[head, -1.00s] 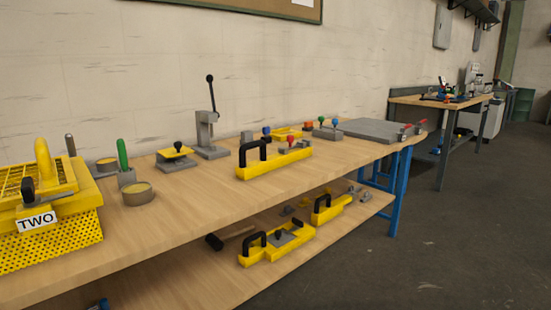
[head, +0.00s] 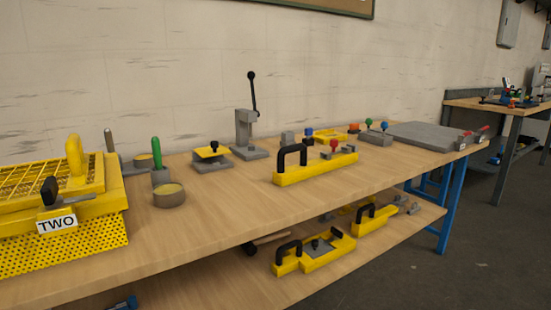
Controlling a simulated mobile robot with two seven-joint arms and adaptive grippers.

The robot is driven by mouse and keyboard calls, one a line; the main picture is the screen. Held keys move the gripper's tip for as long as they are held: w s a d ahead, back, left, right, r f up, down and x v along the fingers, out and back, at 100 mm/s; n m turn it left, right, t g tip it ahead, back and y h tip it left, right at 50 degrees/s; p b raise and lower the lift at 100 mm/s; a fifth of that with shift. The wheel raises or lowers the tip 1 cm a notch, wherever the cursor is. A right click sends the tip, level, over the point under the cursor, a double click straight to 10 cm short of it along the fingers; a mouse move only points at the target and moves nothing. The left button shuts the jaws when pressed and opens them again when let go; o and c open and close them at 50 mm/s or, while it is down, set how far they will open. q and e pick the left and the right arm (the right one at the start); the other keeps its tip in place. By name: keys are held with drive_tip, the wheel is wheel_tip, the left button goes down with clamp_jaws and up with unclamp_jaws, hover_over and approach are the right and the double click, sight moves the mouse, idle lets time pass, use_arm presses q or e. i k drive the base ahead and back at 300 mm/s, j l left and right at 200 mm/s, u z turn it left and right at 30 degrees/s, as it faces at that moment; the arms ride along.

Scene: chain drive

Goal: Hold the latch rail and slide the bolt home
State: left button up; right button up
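A yellow rail (head: 300,175) with a black arched handle (head: 289,153) lies along the front of the bench top, which fits the latch rail. A red knob (head: 333,146) on small grey parts stands at its right half; I cannot tell whether this is the bolt. A yellow mesh guard (head: 70,244) marked TWO stands at the left end. It has a yellow handle (head: 75,156) and a grey bar with a black knob (head: 50,190). Neither of my grippers is in view.
The wooden bench (head: 225,208) also holds a round tin (head: 169,195), a green-handled tool (head: 156,153), a lever press (head: 247,130) and a grey plate (head: 425,136). More yellow rails (head: 318,255) lie on the lower shelf. Floor (head: 410,285) is clear at the right front.

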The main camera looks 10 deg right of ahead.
sight(333, 143)
drive_tip(key=i+l+u, duration=0.15)
drive_tip(key=l, duration=0.2)
drive_tip(key=i+l+u, duration=0.15)
drive_tip(key=l, duration=0.2)
drive_tip(key=i+l+u, duration=0.15)
drive_tip(key=l, duration=0.2)
drive_tip(key=i+l, duration=0.1)
drive_tip(key=l, duration=0.3)
drive_tip(key=i+l+u, duration=0.1)
drive_tip(key=l, duration=0.25)
drive_tip(key=i+l, duration=0.1)
drive_tip(key=l, duration=0.3)
drive_tip(key=u, duration=0.05)
